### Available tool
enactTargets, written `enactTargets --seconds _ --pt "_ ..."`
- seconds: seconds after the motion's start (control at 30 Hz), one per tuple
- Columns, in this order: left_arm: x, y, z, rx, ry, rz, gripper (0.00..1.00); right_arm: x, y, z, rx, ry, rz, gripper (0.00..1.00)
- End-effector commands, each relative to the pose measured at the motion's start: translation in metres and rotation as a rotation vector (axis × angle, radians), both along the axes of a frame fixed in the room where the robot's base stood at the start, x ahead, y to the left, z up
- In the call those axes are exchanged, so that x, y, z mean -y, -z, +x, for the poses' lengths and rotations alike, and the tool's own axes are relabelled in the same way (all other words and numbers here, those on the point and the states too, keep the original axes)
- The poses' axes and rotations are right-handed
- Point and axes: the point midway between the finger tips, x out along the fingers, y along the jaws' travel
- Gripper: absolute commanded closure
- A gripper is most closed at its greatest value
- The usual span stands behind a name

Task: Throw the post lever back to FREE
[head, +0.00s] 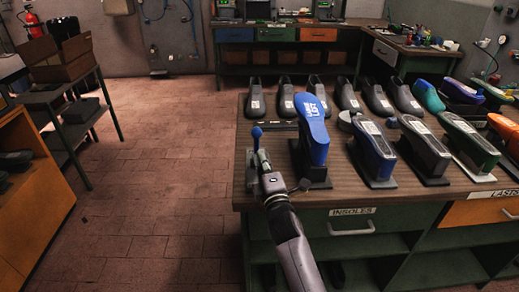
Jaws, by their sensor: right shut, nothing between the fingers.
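A lever with a blue ball knob (257,132) stands near the left front corner of the bench, roughly upright. My right gripper (262,160) is shut and empty, just below and in front of the knob. It hides the lower part of the lever, and I cannot tell whether it touches the shaft. No FREE marking can be read. My left gripper is not in view.
The wooden bench top (342,188) carries dark shoes in a back row and more lasts on stands to the right. A dark strip (277,126) lies behind the lever. A shelf with a cardboard box (62,62) stands far left.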

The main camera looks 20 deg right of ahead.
Motion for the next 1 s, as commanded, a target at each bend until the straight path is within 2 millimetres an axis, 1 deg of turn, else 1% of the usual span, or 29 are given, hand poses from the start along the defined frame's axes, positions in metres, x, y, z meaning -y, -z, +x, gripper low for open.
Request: enactTargets --seconds 0.03,0.1,0.3,0.73,0.83,1.0 --pt "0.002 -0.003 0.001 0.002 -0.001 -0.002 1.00 0.000 -0.003 0.008 -0.001 0.000 0.002 1.00" --pt "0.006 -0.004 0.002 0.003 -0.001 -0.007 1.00 0.001 -0.004 0.016 0.000 0.000 0.002 1.00" --pt "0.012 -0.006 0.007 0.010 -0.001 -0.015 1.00 0.002 -0.004 0.028 -0.001 0.000 0.001 1.00" --pt "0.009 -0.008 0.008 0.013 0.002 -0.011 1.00 0.002 -0.005 0.029 -0.003 0.000 0.001 1.00" --pt "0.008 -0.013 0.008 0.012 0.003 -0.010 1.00 0.002 -0.007 0.030 -0.012 -0.001 0.004 1.00" --pt "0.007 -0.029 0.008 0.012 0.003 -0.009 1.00 0.004 -0.011 0.033 -0.048 -0.001 0.012 1.00"
